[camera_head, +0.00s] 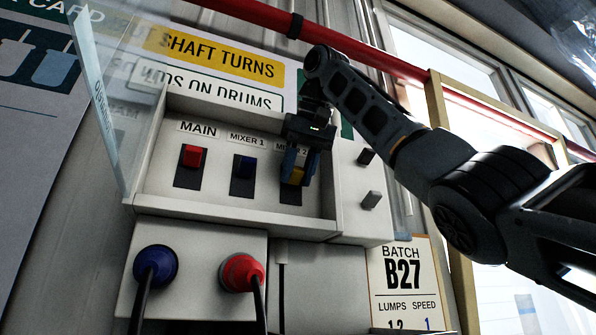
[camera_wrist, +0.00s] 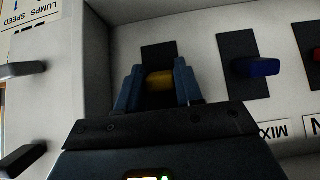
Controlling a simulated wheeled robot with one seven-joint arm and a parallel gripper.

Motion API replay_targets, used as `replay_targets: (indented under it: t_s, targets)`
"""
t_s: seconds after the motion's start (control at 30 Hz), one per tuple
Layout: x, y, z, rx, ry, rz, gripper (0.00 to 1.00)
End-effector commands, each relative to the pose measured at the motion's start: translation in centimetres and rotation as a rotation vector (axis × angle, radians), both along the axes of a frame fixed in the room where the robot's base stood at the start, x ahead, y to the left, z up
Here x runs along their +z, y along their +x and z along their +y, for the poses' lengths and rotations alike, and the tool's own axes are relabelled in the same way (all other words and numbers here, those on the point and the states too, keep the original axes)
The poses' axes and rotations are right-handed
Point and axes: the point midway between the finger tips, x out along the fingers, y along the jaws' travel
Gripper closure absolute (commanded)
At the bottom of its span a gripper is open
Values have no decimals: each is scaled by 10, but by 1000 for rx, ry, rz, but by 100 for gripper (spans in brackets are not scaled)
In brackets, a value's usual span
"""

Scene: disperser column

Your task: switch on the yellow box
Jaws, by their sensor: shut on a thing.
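The switch box (camera_head: 237,206) is a pale panel on the wall with a row of coloured switches. The yellow switch (camera_head: 297,177) sits at the right end of the row, under a label partly hidden by my gripper. My gripper (camera_head: 293,170) reaches it from above, and its blue fingers are shut on the yellow switch. In the wrist view the yellow switch (camera_wrist: 159,80) lies between the two fingers (camera_wrist: 160,84), over a dark plate. The switch's exact position is partly hidden by the fingers.
The red MAIN switch (camera_head: 192,156) and blue MIXER 1 switch (camera_head: 244,167) stand to the left. A raised clear cover (camera_head: 104,110) hangs at the left. Blue (camera_head: 156,265) and red plugs (camera_head: 242,273) sit below.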

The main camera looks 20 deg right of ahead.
Motion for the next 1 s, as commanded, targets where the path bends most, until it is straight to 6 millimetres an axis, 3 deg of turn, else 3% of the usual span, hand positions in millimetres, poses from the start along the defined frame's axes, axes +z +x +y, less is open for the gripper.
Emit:
replay_targets:
  t_s: [0.4,0.43,0.6,1.0]
  targets:
    - [0,1,0,0,0,4,95]
    - [0,1,0,0,0,4,62]
    - [0,1,0,0,0,4,45]
    - [6,-1,-2,0,1,2,43]
